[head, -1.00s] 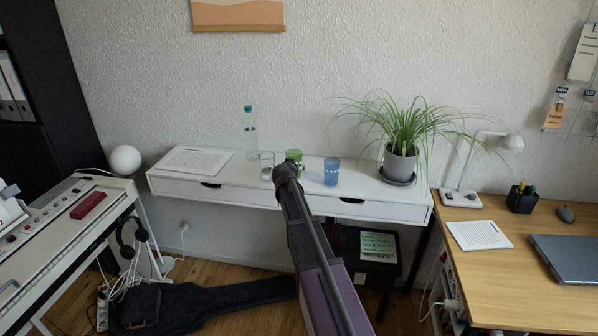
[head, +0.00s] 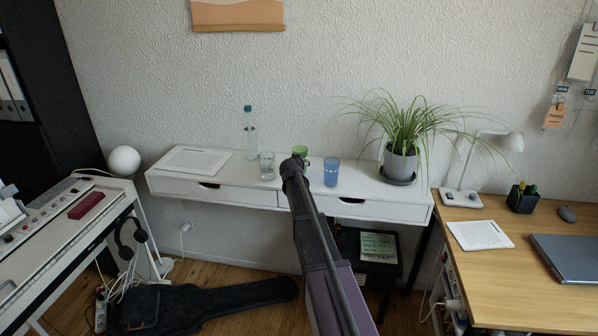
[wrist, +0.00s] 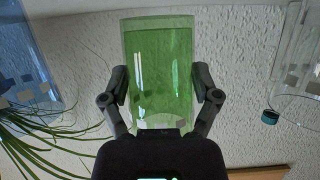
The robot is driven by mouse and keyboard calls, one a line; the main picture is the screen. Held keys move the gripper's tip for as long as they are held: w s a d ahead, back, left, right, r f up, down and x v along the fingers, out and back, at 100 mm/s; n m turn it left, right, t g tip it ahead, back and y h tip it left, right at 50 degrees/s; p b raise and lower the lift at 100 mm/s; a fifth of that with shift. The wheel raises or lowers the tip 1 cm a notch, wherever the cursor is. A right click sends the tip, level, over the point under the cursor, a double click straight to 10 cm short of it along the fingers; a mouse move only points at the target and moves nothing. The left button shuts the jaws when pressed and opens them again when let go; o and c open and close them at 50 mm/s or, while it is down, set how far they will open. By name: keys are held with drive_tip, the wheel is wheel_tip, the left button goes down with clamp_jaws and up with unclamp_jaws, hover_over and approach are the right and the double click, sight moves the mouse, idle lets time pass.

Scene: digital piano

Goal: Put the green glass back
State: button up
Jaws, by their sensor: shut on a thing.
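The green glass (head: 300,151) is over the white wall desk in the head view, mostly hidden behind my arm. In the wrist view the green glass (wrist: 160,55) fills the space between the fingers of my gripper (wrist: 160,85), which is shut on its sides. I cannot tell whether its base touches the desk top. A clear glass (head: 267,167) stands to its left and a blue glass (head: 331,172) to its right. In the wrist view the blue glass (wrist: 25,65) is at the left and the clear glass (wrist: 298,60) at the right.
The white desk (head: 230,188) also bears papers (head: 193,160), a bottle (head: 249,138) and a potted plant (head: 400,160). A wooden desk (head: 535,285) is at the right, a piano (head: 60,250) at the left. A dark guitar case (head: 220,298) lies on the floor.

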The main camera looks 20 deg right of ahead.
drive_tip(key=shift+f+b, duration=1.15)
drive_tip(key=shift+f, duration=0.25)
drive_tip(key=shift+f, duration=0.2)
drive_tip(key=o, duration=1.1)
drive_tip(key=shift+r, duration=0.1)
drive_tip(key=shift+r, duration=0.15)
drive_tip(key=shift+s+a+r, duration=0.1)
drive_tip(key=shift+s+a, duration=0.05)
drive_tip(key=p+v, duration=0.4)
drive_tip(key=v, duration=0.7)
drive_tip(key=shift+s+a+r+p, duration=0.1)
drive_tip(key=shift+s+a+p, duration=0.05)
drive_tip(key=shift+s+p, duration=0.15)
